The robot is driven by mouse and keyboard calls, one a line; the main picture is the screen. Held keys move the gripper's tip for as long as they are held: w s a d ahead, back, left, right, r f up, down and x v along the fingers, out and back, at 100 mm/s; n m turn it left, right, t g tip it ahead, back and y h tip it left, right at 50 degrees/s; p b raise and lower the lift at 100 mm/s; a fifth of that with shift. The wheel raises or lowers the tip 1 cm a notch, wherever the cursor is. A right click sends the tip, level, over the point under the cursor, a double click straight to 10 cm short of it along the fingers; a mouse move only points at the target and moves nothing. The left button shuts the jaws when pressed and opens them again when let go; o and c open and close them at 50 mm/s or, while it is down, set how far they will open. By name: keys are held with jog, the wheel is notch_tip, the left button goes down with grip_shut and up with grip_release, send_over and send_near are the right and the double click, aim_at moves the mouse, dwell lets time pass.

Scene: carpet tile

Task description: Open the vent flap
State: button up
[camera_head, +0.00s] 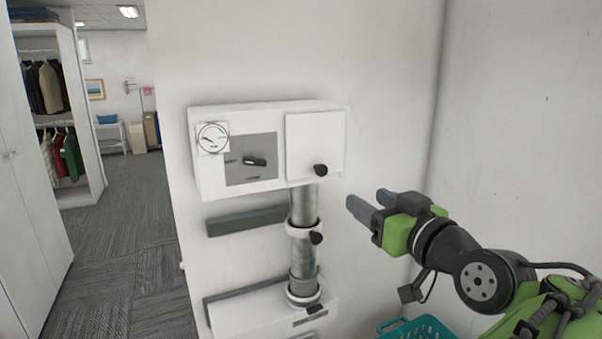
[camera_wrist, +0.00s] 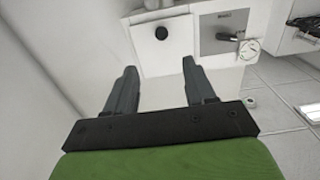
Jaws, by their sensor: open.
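The vent flap (camera_head: 314,140) is a square white panel on the right part of a white wall box (camera_head: 240,188). It looks closed, flat against the box front.
Left of the flap, the box has a round gauge (camera_head: 212,138) and a black lever (camera_head: 255,161) on a grey plate. A metal pipe (camera_head: 303,250) with clamps runs below the flap to a lower white box (camera_head: 260,316). A teal basket (camera_head: 425,328) stands at lower right, below my arm.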

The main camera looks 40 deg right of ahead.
jog(key=p, duration=1)
send_near(323, 171)
jog(key=x, duration=0.9)
jog(key=shift+w, duration=0.1)
jog(key=shift+c, duration=0.4)
grip_shut()
